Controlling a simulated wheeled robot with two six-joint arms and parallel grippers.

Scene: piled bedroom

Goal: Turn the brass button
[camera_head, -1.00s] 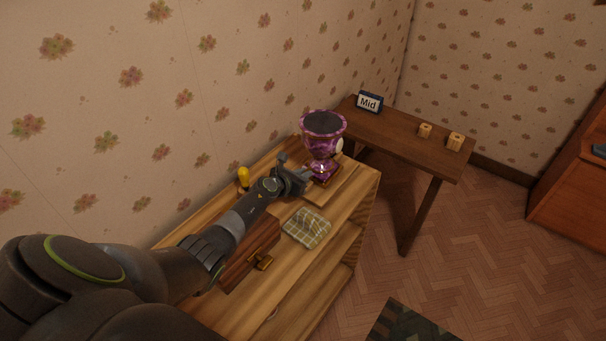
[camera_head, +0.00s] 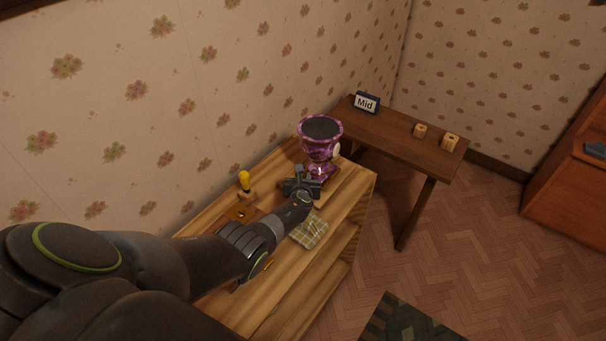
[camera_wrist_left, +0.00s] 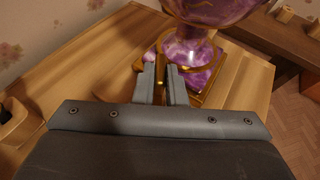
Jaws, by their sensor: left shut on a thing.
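A purple marbled goblet-shaped piece (camera_head: 318,146) with brass trim and a dark top stands at the far end of the wooden cabinet; it also fills the top of the left wrist view (camera_wrist_left: 187,50). A small brass piece, which I take to be the brass button (camera_wrist_left: 174,76), shows between my fingers low at the front of its base. My left gripper (camera_head: 313,174) reaches the base from the near side. In the wrist view its two fingers (camera_wrist_left: 162,82) are close together, shut on this brass piece, which they partly hide. My right gripper is not in view.
A yellow-handled tool (camera_head: 244,181) stands near the wall on the cabinet (camera_head: 351,192). A checked cloth (camera_head: 311,233) lies right of my arm. A side table (camera_head: 393,139) behind holds a "Mid" sign (camera_head: 367,102) and two wooden blocks (camera_head: 450,142).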

